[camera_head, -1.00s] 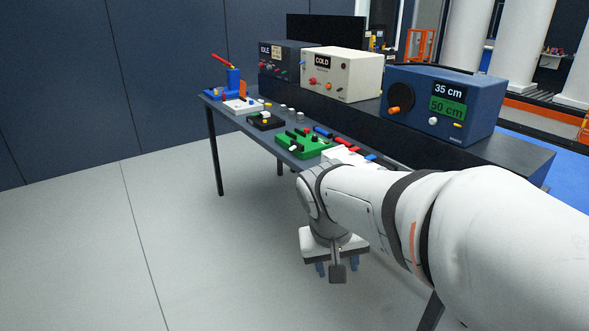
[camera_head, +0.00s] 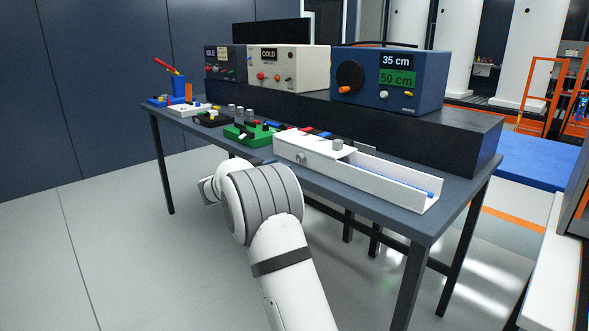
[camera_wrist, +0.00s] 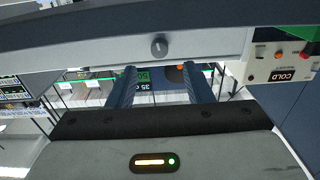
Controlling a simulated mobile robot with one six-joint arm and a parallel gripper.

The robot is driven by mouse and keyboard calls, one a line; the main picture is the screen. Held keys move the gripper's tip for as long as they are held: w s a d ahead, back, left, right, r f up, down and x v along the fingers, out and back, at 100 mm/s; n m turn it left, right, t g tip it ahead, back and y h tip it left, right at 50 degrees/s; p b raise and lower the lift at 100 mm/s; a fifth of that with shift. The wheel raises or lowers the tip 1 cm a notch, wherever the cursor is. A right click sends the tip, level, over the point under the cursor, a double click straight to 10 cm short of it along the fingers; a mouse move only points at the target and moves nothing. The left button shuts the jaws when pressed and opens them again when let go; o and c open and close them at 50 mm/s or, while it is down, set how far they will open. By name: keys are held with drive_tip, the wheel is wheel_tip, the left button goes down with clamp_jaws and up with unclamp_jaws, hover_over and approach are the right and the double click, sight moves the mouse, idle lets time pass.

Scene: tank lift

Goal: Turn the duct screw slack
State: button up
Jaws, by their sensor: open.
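The duct is a long white open channel (camera_head: 385,183) along the front of the table in the head view. A round grey screw (camera_head: 301,157) is on its front face, near the left end, and another grey knob (camera_head: 338,144) is on top. In the wrist view, a grey screw with a dark slot mark (camera_wrist: 159,47) shows on the pale duct face (camera_wrist: 90,56). My gripper (camera_wrist: 160,72) is open and empty, its two fingers pointing toward that face, one either side of the screw in the picture. I cannot tell the remaining distance. In the head view my arm hides the gripper.
Behind the duct stand a blue box (camera_head: 425,70) reading 35 cm and 50 cm, and a cream box (camera_head: 300,70) reading COLD. A green block fixture (camera_head: 240,132) sits left of the duct. The floor in front of the table (camera_head: 425,226) is open.

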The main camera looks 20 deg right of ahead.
sight(298, 159)
drive_tip(key=x, duration=0.7)
drive_tip(key=shift+d, duration=0.25)
drive_tip(key=c, duration=1)
